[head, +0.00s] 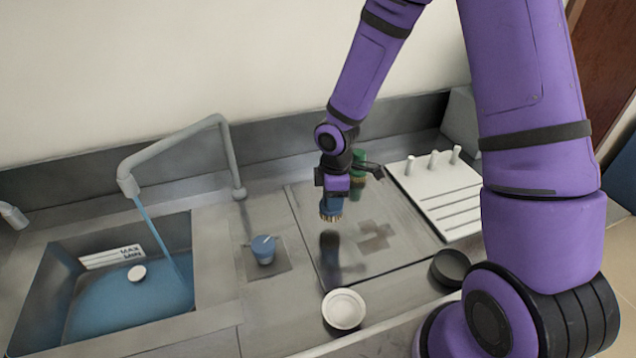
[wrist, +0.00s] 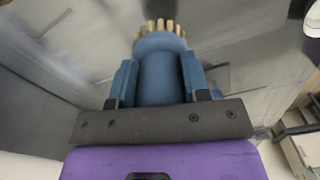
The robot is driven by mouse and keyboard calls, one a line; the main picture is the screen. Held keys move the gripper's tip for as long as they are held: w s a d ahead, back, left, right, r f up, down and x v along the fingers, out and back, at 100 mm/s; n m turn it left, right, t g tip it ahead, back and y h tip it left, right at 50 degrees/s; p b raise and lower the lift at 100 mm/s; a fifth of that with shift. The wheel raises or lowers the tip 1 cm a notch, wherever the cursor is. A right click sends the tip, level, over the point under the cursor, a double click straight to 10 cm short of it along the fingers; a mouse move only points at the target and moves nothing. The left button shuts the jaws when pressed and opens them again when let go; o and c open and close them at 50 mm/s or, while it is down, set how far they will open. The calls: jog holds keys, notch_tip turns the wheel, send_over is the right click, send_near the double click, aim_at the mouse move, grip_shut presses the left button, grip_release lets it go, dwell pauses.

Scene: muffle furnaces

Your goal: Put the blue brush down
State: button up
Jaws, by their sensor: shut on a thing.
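The blue brush (head: 331,207) hangs below my gripper (head: 331,196) in the head view, bristles pointing down. It is held above the square metal plate (head: 400,262), with a dark shadow below it. In the wrist view, my gripper (wrist: 160,80) is shut on the blue body of the brush (wrist: 160,72), one finger on each side. Its pale bristles show beyond the fingertips.
A green brush (head: 358,160) stands behind my gripper. A white rack with pegs (head: 440,190) is at right. A white dish (head: 344,309) and a dark round dish (head: 450,267) are in front. A blue-topped knob (head: 263,249) and a sink with running water (head: 120,305) are at left.

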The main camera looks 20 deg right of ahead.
jog(key=w, duration=0.7)
jog(key=w+f, duration=0.1)
jog(key=w, duration=0.3)
jog(key=shift+d, duration=0.25)
jog(key=shift+w+f, duration=0.15)
jog(key=shift+f, duration=0.75)
jog(key=shift+w+f, duration=0.1)
jog(key=shift+f, duration=0.8)
jog(key=shift+f, duration=0.1)
jog(key=o, duration=1.2)
